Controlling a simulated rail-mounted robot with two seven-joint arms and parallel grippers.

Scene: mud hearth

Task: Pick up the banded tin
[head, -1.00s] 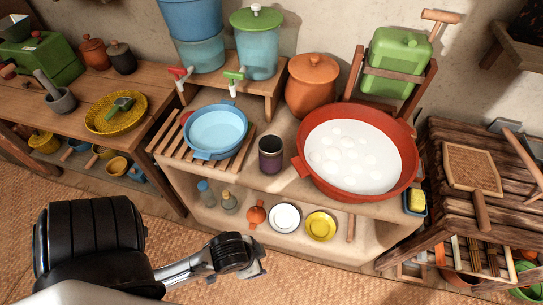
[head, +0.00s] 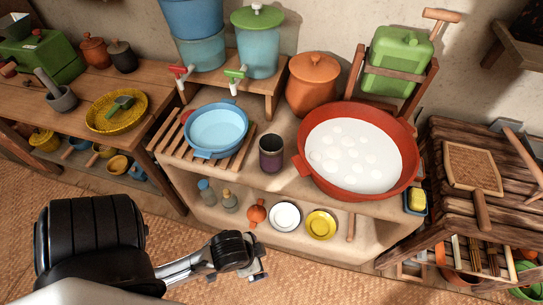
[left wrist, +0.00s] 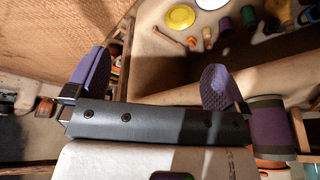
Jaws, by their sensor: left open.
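The banded tin (head: 271,154) is a dark cylinder with a purple band. It stands upright on the clay counter, between the blue basin and the red basin. In the left wrist view the purple-banded tin (left wrist: 268,128) shows at the right, outside the right-hand finger. My left gripper (head: 252,268) is in front of the counter, lower in the picture than the tin and apart from it. In the left wrist view its two purple finger pads (left wrist: 155,82) are wide apart with nothing between them. My right gripper is not in view.
The blue basin (head: 217,130) sits on a slatted rack left of the tin. The large red basin (head: 407,150) of white liquid is close on its right. An orange pot (head: 312,84) stands behind. The lower shelf holds bottles and plates, including a yellow plate (head: 321,224).

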